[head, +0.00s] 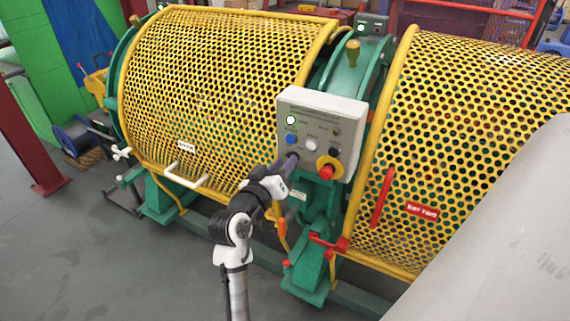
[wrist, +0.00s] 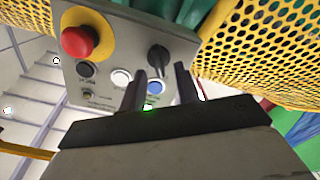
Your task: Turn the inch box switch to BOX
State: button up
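The inch box is a pale grey control box (head: 345,112) on the green frame between two yellow mesh guards. Its panel (wrist: 190,47) shows inverted in the wrist view. The black rotary switch (wrist: 158,57) sits there, its knob upright in the picture; its position label is unreadable. My gripper (head: 290,160) is at the panel's lower left in the head view and hides the switch. In the wrist view my gripper (wrist: 160,70) is open, with a dark finger on each side of the switch's line. The knob appears just beyond the fingertips; I see no contact.
Near the switch are a blue button (wrist: 155,88), a white button (wrist: 121,77), a black button (wrist: 86,70) and a red mushroom button (wrist: 78,41) on yellow. The left mesh guard (head: 215,75) is close to my arm.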

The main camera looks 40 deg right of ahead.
jog(key=b+v, duration=0.3)
jog(key=v, duration=0.9)
jog(key=shift+a, duration=0.2)
jog(key=shift+s, duration=0.1)
